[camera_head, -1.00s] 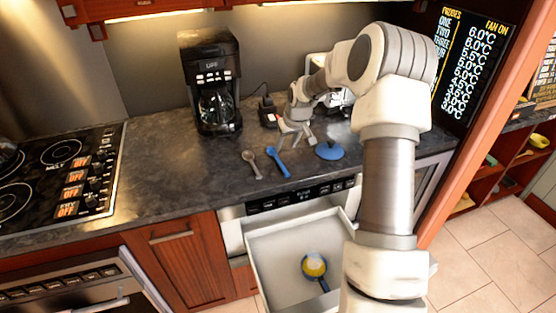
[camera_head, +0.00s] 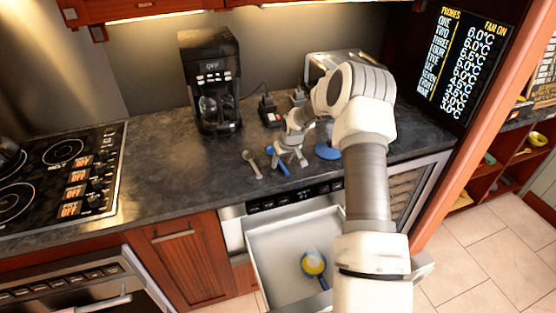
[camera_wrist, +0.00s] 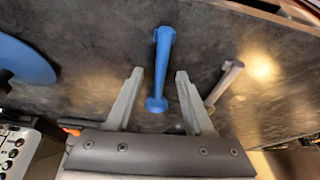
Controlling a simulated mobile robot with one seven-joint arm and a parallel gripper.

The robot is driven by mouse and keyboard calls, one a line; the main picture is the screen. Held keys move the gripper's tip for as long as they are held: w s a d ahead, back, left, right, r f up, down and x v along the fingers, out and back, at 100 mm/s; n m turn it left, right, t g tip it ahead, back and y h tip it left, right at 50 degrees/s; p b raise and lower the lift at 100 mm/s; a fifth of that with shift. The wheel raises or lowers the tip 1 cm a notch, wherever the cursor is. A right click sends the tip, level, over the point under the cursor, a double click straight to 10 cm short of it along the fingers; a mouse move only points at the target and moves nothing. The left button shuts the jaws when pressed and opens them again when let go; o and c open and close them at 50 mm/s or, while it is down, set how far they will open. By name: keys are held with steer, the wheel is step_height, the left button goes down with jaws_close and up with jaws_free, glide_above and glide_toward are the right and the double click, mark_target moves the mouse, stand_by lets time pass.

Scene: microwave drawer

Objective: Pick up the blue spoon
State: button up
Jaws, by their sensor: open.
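The blue spoon (camera_head: 281,165) lies on the dark countertop, partly hidden by my gripper in the head view. In the wrist view the blue spoon (camera_wrist: 161,68) points lengthwise between my fingers, with its near end between the fingertips and its other end beyond them. My gripper (camera_head: 288,160) is open above the counter at the spoon; in the wrist view the gripper (camera_wrist: 160,75) has a finger on each side, apart from the spoon. Whether the fingers are at the spoon's height cannot be told.
A grey spoon (camera_head: 251,164) lies close beside the blue one, near the right finger in the wrist view (camera_wrist: 224,83). A blue lid-like disc (camera_head: 327,150) lies to the right. A coffee maker (camera_head: 211,80) stands behind. An open drawer (camera_head: 280,250) holds a blue-and-yellow item (camera_head: 314,264).

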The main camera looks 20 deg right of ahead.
jaws_close()
steer(key=shift+r, duration=0.15)
stand_by(0.4)
